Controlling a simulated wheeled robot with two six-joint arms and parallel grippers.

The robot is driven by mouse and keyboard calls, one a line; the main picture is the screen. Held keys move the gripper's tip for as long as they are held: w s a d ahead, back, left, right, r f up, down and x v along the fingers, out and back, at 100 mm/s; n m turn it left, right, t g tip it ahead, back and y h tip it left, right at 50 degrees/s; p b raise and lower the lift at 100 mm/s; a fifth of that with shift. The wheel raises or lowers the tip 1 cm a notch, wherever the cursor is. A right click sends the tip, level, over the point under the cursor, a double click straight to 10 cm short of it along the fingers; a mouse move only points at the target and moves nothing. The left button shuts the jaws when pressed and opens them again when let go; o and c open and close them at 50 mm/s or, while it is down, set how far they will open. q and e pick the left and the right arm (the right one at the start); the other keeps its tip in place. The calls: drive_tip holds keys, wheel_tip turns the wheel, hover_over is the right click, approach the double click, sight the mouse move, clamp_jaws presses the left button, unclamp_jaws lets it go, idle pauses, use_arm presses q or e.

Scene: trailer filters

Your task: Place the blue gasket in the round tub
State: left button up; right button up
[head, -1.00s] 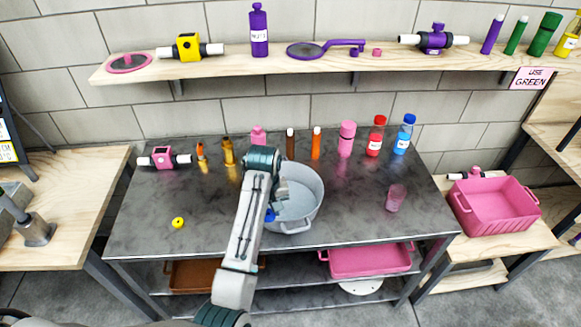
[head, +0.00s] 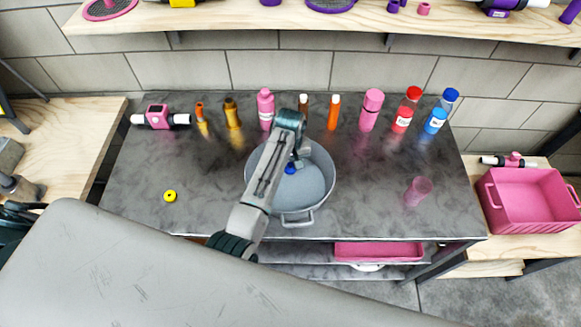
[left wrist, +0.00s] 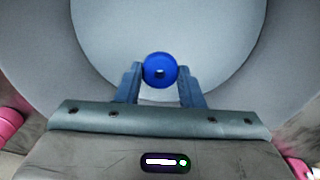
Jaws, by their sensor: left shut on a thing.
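The blue gasket (left wrist: 160,70) is a small ring held between the fingertips of my left gripper (left wrist: 160,88) in the left wrist view. It also shows in the head view (head: 290,169). My left gripper (head: 294,162) is shut on it, over the inside of the round tub (head: 316,192). The tub is a grey round vessel with a handle at its front, standing on the dark table. Its pale floor (left wrist: 215,35) fills the background of the left wrist view. I cannot tell how far the gasket is above the floor. My right gripper is not in view.
Several bottles stand along the back of the table (head: 150,215), including a pink one (head: 371,110). A yellow ring (head: 170,196) lies at left and a pink cup (head: 418,191) stands at right. A pink crate (head: 527,205) sits on the right bench.

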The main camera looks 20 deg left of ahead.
sight(290, 170)
use_arm(q)
wheel_tip(290, 170, down, 4)
drive_tip(key=shift+w+r+p, duration=0.1)
drive_tip(key=shift+r+p, duration=0.1)
drive_tip(key=shift+p, duration=0.3)
drive_tip(key=shift+f, duration=0.45)
drive_tip(key=o, duration=1)
drive_tip(key=shift+f, duration=0.15)
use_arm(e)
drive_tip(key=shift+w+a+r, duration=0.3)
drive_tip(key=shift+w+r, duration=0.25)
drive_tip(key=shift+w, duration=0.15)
